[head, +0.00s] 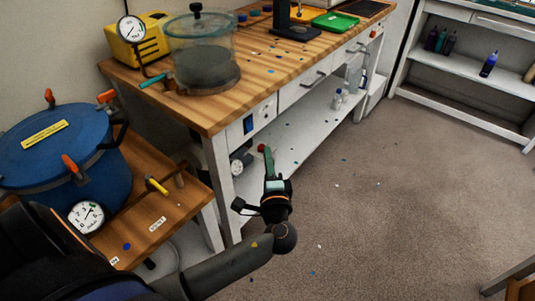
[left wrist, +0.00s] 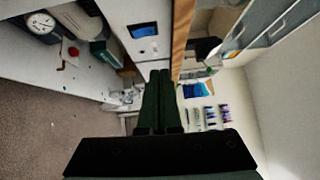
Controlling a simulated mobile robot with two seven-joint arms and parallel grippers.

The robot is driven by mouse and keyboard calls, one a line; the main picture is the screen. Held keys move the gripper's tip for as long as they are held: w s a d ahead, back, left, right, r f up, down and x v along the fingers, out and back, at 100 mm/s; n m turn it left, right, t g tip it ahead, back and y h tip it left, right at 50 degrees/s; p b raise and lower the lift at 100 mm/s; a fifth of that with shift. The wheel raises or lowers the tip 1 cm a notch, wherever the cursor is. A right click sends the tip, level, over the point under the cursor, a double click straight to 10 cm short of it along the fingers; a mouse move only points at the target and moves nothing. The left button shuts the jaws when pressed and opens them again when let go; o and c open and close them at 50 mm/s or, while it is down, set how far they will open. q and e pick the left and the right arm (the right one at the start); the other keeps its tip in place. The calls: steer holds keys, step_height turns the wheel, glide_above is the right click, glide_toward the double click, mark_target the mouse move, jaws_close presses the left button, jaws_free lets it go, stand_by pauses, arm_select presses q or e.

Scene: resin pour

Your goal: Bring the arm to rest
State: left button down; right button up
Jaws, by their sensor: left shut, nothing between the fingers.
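My left arm (head: 230,265) comes in from the bottom left in the head view. My left gripper (head: 267,150) is shut and empty, with its fingers pointing away toward the lower shelf of the workbench. In the left wrist view the two dark fingers (left wrist: 160,75) lie together with nothing between them. The gripper is in front of the bench's white frame in the head view; I cannot tell the exact gap. My right gripper is not in view.
The wooden workbench (head: 215,112) carries a clear vacuum chamber (head: 200,50) and a yellow pump (head: 130,42). A blue pressure pot (head: 60,160) stands on a lower wooden table (head: 180,205) at left. White shelves (head: 470,115) stand at right. The floor (head: 370,200) between is open, with small specks.

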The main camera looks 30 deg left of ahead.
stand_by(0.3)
arm_select(q)
steer(key=s+d+f+n+g+h, duration=0.1)
steer(key=s+d+f+g+h, duration=0.1)
steer(key=s+d+f+h, duration=0.3)
steer(key=s+d+f+n+g+h, duration=0.1)
steer(key=s+d+f+h, duration=0.15)
steer(key=f, duration=0.45)
steer(key=s+d+f+n+g+h, duration=0.1)
steer(key=s+d+f+g+h, duration=0.1)
steer(key=s+d+f+h, duration=0.3)
steer(key=s+d+f+n+h, duration=0.1)
steer(key=s+d+n+h, duration=0.15)
steer(key=s+n, duration=0.2)
step_height(320, 180, up, 10)
steer(key=s+a+p, duration=0.2)
steer(key=p, duration=1.2)
steer(key=shift+s+a+r+n+y, duration=0.15)
steer(key=shift+s+r+n+y, duration=0.1)
steer(key=shift+s+n+y, duration=0.2)
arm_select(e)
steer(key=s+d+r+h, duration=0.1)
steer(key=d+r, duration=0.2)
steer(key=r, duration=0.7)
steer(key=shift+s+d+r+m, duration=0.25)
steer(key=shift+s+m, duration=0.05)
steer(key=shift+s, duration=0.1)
